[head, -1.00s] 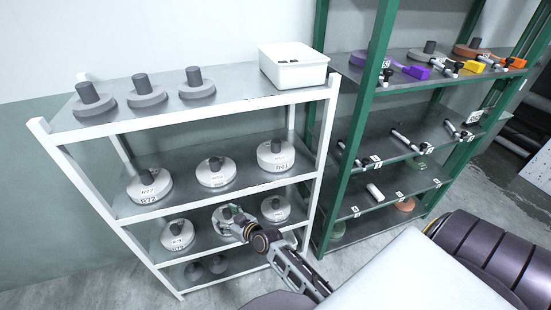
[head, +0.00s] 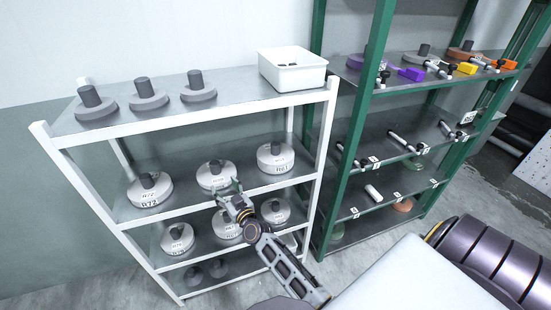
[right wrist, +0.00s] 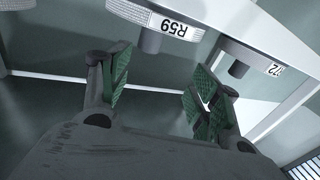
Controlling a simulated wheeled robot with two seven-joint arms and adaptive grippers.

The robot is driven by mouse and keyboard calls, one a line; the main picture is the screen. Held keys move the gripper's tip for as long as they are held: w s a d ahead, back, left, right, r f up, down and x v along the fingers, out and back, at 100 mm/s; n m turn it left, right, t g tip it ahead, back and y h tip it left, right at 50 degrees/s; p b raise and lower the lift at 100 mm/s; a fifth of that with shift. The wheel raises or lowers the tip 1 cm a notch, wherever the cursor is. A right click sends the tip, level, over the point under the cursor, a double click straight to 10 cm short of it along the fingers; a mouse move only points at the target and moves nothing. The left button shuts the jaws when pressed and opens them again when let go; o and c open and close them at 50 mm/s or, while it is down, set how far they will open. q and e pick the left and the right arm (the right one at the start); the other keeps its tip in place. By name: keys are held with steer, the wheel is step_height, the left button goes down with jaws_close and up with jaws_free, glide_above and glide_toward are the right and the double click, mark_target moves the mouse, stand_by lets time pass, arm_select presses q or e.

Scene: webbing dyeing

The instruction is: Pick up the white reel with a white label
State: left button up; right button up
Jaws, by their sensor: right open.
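White reels with white labels and dark hubs stand on the white rack's middle shelves. In the head view the upper row has a left reel (head: 150,199), a middle reel (head: 212,180) and a right reel (head: 276,165). The row below has a left reel (head: 177,244), a middle reel (head: 224,229) and a right reel (head: 276,217). My right gripper (head: 229,192) is open and empty at the front of the upper row, by the middle reel. In the right wrist view, a reel labelled R59 (right wrist: 180,29) lies beyond the open fingers (right wrist: 160,76). My left gripper is out of view.
The white rack (head: 190,117) has grey reels on top, including one (head: 198,92), and a white bin (head: 292,75). A green rack (head: 318,190) with coloured tools stands close on the right. Shelf edges and posts surround the reels.

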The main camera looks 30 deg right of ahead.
steer(key=d+r+m+g+h, duration=0.1)
steer(key=d+m+g+h, duration=0.1)
steer(key=d+m+h, duration=0.2)
steer(key=w+d+r+m+g+h, duration=0.1)
steer(key=d+m+g+h, duration=0.1)
steer(key=d+m+h, duration=0.2)
steer(key=d+r+m+g+h, duration=0.2)
steer(key=d+m+h, duration=0.1)
steer(key=d+h, duration=0.4)
steer(key=shift+w+m+g, duration=0.3)
steer(key=shift+m, duration=0.1)
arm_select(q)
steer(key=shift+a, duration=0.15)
arm_select(e)
steer(key=shift+s+d+f+m+g+h, duration=0.5)
steer(key=shift+d+f+g, duration=0.1)
steer(key=shift+g, duration=0.6)
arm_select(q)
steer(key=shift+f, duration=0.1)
